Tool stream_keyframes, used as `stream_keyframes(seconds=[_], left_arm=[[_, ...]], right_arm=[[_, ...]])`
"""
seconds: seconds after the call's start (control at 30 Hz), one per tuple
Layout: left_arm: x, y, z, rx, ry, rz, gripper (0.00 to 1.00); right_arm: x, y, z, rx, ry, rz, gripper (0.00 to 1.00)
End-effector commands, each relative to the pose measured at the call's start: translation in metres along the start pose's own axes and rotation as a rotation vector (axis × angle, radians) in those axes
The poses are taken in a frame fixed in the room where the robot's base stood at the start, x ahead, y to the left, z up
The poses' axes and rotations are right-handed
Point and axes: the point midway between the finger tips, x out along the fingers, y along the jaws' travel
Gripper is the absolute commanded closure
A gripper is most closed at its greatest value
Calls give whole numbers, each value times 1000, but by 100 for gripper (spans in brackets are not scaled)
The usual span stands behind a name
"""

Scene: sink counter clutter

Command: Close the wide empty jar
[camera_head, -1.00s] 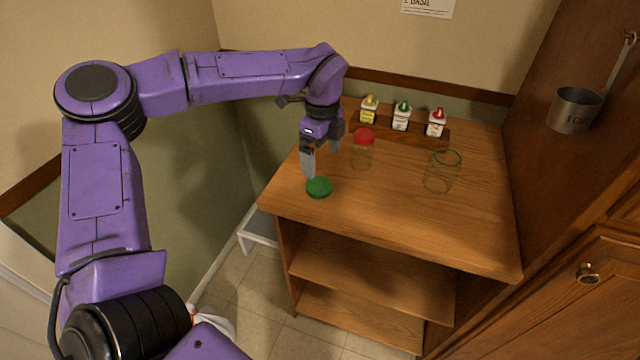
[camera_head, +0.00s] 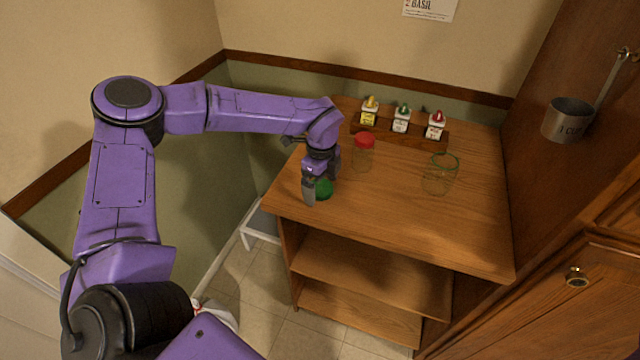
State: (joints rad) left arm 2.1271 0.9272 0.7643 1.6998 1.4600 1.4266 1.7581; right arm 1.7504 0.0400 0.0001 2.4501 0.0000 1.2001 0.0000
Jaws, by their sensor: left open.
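The wide empty jar (camera_head: 437,180) is clear glass with a green rim and stands open at the right of the wooden counter. A green lid (camera_head: 325,188) lies near the counter's front left edge. My left gripper (camera_head: 314,197) is open and low at the lid, with one finger in front of its left side. The gripper hides part of the lid, and I cannot tell whether the fingers touch it. My right gripper does not show.
A narrower clear jar with a red lid (camera_head: 364,139) stands between the gripper and the wide jar. Several small spice bottles (camera_head: 401,118) stand on a wooden rack at the back. A measuring cup (camera_head: 568,119) hangs at the right. The counter's front middle (camera_head: 400,225) is clear.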

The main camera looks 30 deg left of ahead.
Motion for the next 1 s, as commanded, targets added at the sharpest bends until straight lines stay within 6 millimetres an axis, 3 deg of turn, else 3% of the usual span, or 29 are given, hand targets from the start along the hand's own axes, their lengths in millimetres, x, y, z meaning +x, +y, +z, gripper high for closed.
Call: stream_keyframes(seconds=[0.3, 0.47, 0.5, 0.83, 1.0], left_arm=[[0, 0, 0, 0, 0, -1, 4], [0, 0, 0, 0, 0, -1, 56], [0, 0, 0, 0, 0, -1, 59], [-2, -1, 0, 0, 0, -2, 59], [-19, -2, 0, -1, 0, -6, 59]], right_arm=[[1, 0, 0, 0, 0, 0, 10], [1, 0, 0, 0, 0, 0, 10], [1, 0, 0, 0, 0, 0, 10], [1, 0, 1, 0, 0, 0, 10], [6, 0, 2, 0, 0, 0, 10]])
